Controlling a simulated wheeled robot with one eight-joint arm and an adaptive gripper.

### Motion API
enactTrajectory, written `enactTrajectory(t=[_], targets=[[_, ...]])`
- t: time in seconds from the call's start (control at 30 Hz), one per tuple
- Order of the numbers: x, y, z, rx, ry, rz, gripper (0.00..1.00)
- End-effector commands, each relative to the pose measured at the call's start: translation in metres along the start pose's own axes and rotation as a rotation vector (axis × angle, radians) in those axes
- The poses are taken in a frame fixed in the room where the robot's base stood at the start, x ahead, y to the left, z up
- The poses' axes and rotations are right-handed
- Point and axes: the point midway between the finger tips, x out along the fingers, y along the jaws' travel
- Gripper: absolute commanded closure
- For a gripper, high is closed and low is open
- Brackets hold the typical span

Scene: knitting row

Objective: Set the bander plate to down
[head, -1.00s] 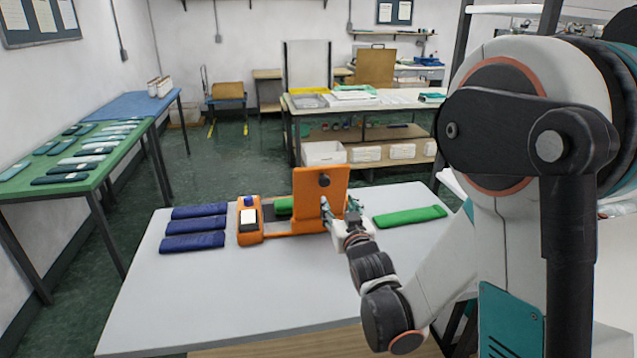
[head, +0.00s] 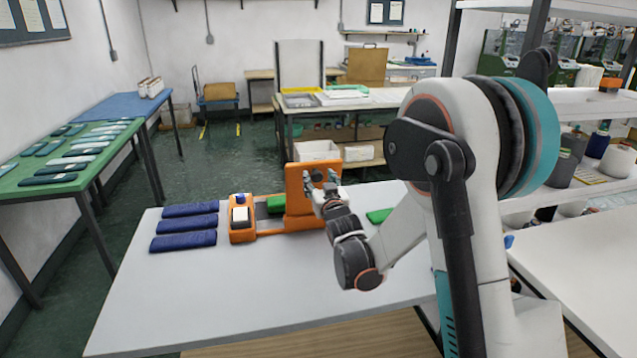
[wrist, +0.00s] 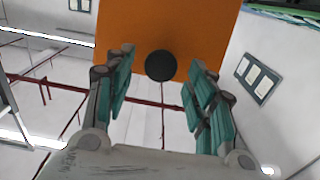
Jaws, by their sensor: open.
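The orange bander (head: 268,230) stands on the white table. Its orange plate (head: 296,186) is raised upright at the right end, with a dark round knob (head: 318,175) near its top. My gripper (head: 324,188) is open in front of the plate, close to the knob. In the wrist view the plate (wrist: 205,28) fills the top, and its black knob (wrist: 160,66) shows between the spread fingertips of my gripper (wrist: 161,64). The fingers appear apart from the knob.
Several navy bundles (head: 188,225) lie left of the bander. Another green bundle (head: 379,215) lies to its right, partly hidden by my arm. The white table's front (head: 240,300) is clear. A shelf with yarn cones (head: 597,145) stands at the right.

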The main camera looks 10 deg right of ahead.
Motion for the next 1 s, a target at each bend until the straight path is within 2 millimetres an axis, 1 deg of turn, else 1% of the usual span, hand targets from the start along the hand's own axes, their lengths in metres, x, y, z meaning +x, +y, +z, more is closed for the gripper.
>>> enactTrajectory(t=[0.1,0.2,0.47,0.57,0.6,0.7,0.87,1.0], targets=[[0.01,0.0,0.001,0.0,0.0,0.0,0.49],[0.014,0.0,0.0,0.0,0.0,0.0,0.49],[0.015,0.0,0.0,0.0,0.0,0.0,0.49],[0.014,0.0,0.0,0.0,0.0,0.0,0.7],[0.014,0.0,0.0,0.0,0.0,0.0,0.79],[0.014,0.0,0.0,0.0,0.0,0.0,1.0],[0.015,0.0,-0.001,0.001,-0.003,0.001,1.0],[0.019,0.001,-0.004,0.001,-0.024,0.004,1.0]])
